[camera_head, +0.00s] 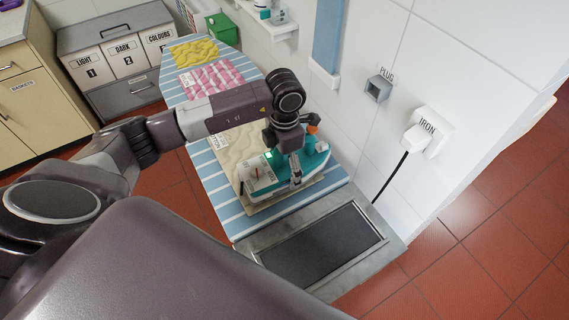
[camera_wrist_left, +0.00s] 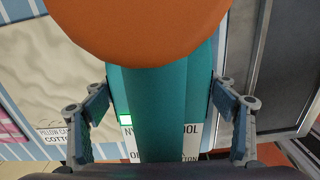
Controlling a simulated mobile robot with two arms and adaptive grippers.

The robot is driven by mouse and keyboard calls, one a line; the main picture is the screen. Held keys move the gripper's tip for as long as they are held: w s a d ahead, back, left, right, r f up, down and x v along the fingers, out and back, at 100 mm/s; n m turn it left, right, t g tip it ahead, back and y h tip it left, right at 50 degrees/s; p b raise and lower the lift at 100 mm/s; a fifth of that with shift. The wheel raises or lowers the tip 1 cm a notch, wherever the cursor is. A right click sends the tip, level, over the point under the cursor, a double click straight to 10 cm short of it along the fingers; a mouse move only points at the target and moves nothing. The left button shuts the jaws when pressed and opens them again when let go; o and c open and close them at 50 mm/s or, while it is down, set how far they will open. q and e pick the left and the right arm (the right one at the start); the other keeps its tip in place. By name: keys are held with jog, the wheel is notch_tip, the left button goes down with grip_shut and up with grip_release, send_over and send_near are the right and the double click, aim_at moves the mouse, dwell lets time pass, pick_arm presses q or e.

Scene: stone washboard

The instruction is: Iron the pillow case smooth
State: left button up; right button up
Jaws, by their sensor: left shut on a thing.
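The beige pillow case (camera_head: 235,150) lies wrinkled on the blue-and-white striped ironing board (camera_head: 215,190). In the left wrist view, the pillow case (camera_wrist_left: 70,60) shows ripples and a cotton label. The teal and white iron (camera_head: 262,178) is over the near part of the pillow case; I cannot tell whether its sole touches. My left gripper (camera_head: 285,160) is shut on the iron from above. In the left wrist view, the fingers of the left gripper (camera_wrist_left: 160,120) stand on both sides of the teal iron (camera_wrist_left: 160,95). A green light shows on the iron. My right gripper is out of view.
A metal rest with a dark plate (camera_head: 320,248) is at the board's near end. Pink (camera_head: 210,78) and yellow (camera_head: 193,51) cloths lie farther up the board. A white plug (camera_head: 415,138) with a black cord sits at the wall's IRON outlet; a PLUG socket (camera_head: 378,88) is nearby.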

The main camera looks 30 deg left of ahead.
aim_at(250, 126)
pick_arm(q)
jog(key=shift+w+f+b, duration=0.1)
jog(key=shift+f+b, duration=0.45)
jog(key=shift+b, duration=0.15)
dwell(0.7)
jog(key=shift+a, duration=0.1)
